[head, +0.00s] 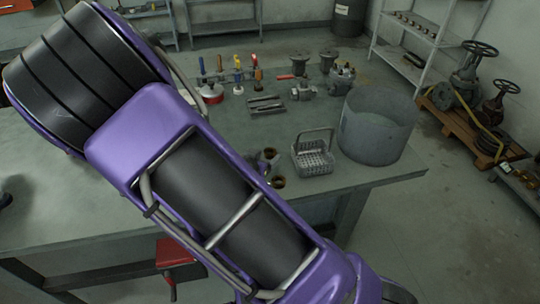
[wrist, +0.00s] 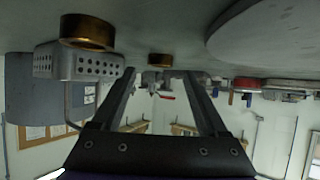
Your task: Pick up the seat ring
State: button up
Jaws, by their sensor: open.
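Two brass-coloured rings lie on the grey workbench. The nearer ring (head: 278,182) also shows large in the upside-down wrist view (wrist: 88,31), outside my fingers. The farther ring (head: 269,153) appears in the wrist view (wrist: 160,60) in the gap between my fingertips, beyond them. I cannot tell from looks which is the seat ring. My gripper (wrist: 160,74) is open and empty, its two dark fingers spread low by the bench surface. In the head view my arm hides most of it.
A perforated metal basket (head: 312,158) stands just right of the rings, and a big grey tub (head: 376,125) behind it. Valve parts (head: 340,80), flat tools (head: 266,105) and coloured-handled items (head: 238,75) stand farther back. A large grey disc (wrist: 265,35) fills the wrist view's upper right.

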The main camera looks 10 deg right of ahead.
aim_at(272, 150)
jog(key=x, duration=0.3)
jog(key=shift+w+f+b, duration=0.1)
jog(key=shift+f+b, duration=0.05)
jog(key=shift+b, duration=0.2)
jog(key=shift+c, duration=0.3)
grip_shut()
